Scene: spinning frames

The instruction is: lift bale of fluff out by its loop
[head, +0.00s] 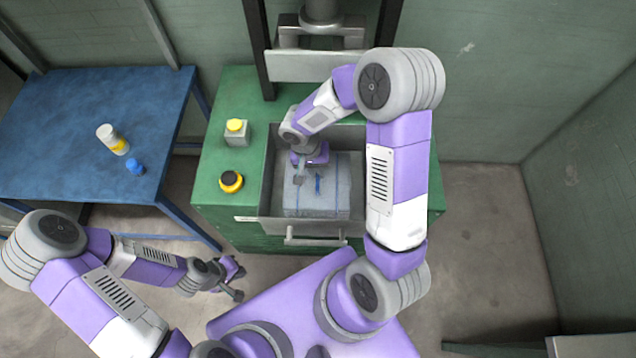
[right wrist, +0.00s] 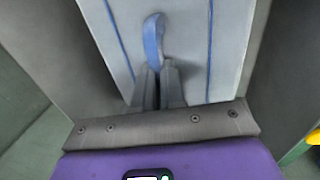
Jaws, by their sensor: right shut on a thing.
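The bale of fluff (head: 318,202) is a pale grey block with thin blue straps, sitting inside a grey metal chamber (head: 268,190). Its blue loop (head: 318,185) stands up from the top face. In the right wrist view the loop (right wrist: 153,40) runs down between the fingertips of my right gripper (right wrist: 158,82), which is shut on it. In the head view my right gripper (head: 301,178) is over the bale, partly hidden by its own wrist. My left gripper (head: 240,282) is open and empty, left of the chamber and in front of the green bench.
The chamber is set in a green bench (head: 228,205) below a press plate (head: 316,66). A yellow-topped button box (head: 236,132) and a yellow-black knob (head: 231,182) stand left of it. A blue table (head: 70,130) holds a white bottle (head: 112,139) and blue cap (head: 136,167).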

